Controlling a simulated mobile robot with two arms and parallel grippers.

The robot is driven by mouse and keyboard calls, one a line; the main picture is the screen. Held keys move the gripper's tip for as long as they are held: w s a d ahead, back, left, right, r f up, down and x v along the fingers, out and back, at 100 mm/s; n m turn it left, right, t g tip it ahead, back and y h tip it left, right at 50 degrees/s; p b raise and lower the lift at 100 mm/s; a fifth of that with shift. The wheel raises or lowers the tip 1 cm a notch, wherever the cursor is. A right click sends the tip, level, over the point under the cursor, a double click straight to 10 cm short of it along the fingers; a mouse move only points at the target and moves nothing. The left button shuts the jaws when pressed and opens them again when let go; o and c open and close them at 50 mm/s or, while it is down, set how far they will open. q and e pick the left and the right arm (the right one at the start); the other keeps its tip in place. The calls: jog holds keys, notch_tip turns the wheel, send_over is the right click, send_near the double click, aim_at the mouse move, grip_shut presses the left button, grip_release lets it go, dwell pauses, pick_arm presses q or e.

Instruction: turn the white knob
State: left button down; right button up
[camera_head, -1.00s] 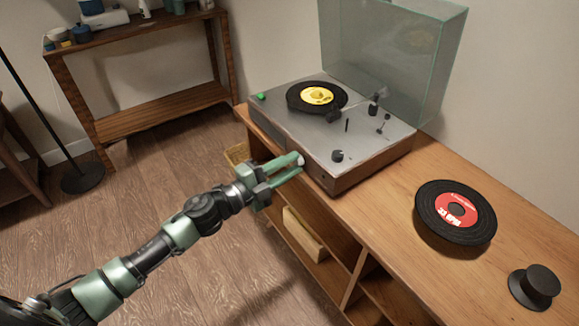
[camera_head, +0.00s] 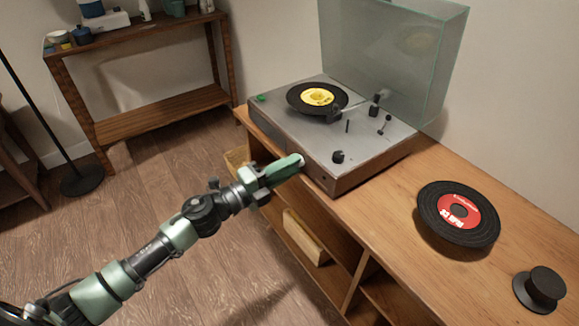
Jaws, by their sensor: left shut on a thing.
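The white knob (camera_head: 302,161) sits on the front side of the grey turntable (camera_head: 290,126), and only a small part of it shows at my fingertips. My left gripper (camera_head: 297,162) reaches in from the left and is shut on the white knob. Its fingers are seen nearly edge-on, one over the other, and hide most of the knob. My right gripper is not in view.
A record with a yellow label (camera_head: 318,97) lies on the turntable under a raised clear lid (camera_head: 392,60). A red-labelled record (camera_head: 459,212) and a black round weight (camera_head: 541,288) lie on the wooden cabinet (camera_head: 385,205). A wooden shelf (camera_head: 160,112) stands behind.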

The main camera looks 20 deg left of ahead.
pick_arm(q)
jog(key=c, duration=1.2)
grip_release()
jog(key=shift+b+v, duration=0.3)
jog(key=shift+v, duration=3.65)
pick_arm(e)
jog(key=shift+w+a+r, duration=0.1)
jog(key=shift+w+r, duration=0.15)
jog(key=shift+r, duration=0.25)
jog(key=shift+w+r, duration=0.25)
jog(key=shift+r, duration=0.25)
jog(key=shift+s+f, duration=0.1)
